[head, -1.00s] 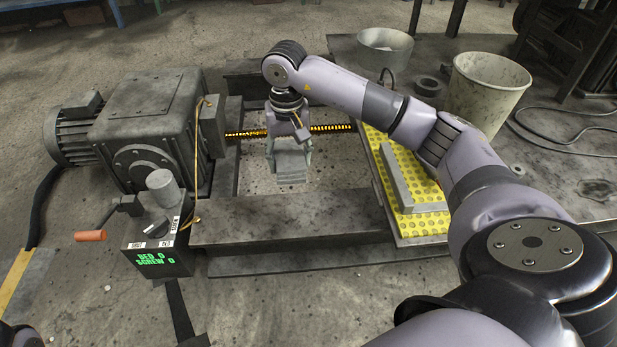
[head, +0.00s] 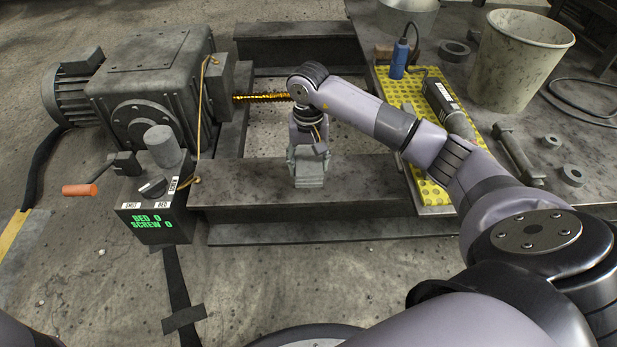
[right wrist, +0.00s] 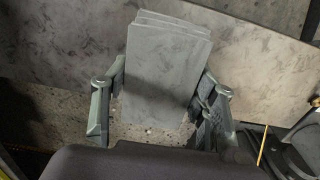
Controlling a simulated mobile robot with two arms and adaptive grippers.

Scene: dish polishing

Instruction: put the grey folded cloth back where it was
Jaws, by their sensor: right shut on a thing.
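The grey folded cloth (head: 308,173) is a small layered pad in my right gripper (head: 309,158), which is shut on it. In the head view they are over the near dark beam of the machine frame. Whether the cloth touches the beam is hard to tell. In the right wrist view the cloth (right wrist: 168,72) stands out flat between the two fingers, with several layers at its far edge and the beam's scuffed surface behind it. My left gripper is not in view.
A motor gearbox (head: 150,85) and a control box (head: 155,215) reading "BED 0 SCREW 0" stand left. An orange-gold screw (head: 262,97) crosses the frame's opening. Right are a yellow dotted mat (head: 436,197) with tools, a bucket (head: 515,60) and loose rings on a metal table.

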